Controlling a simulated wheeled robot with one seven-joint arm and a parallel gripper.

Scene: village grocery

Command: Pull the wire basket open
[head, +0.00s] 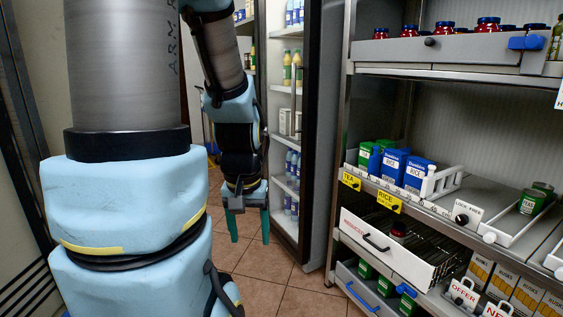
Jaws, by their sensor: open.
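The wire basket (405,259) sits on the lower shelf at the right, below the tea and rice shelf. It has a white front panel with red lettering, and dark wires show behind the panel. A red-lidded jar (399,231) stands inside. How far the basket is out is hard to tell. My gripper (248,226) hangs pointing down in front of the fridge, left of the basket and apart from it. Its teal fingers are spread, with nothing between them.
A grey drawer with a blue handle (362,297) is below the basket. Rice boxes (406,170) stand on the shelf above. An open-fronted fridge (287,130) with bottles stands behind my gripper. Tiled floor (262,268) is clear between my arm and the shelves.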

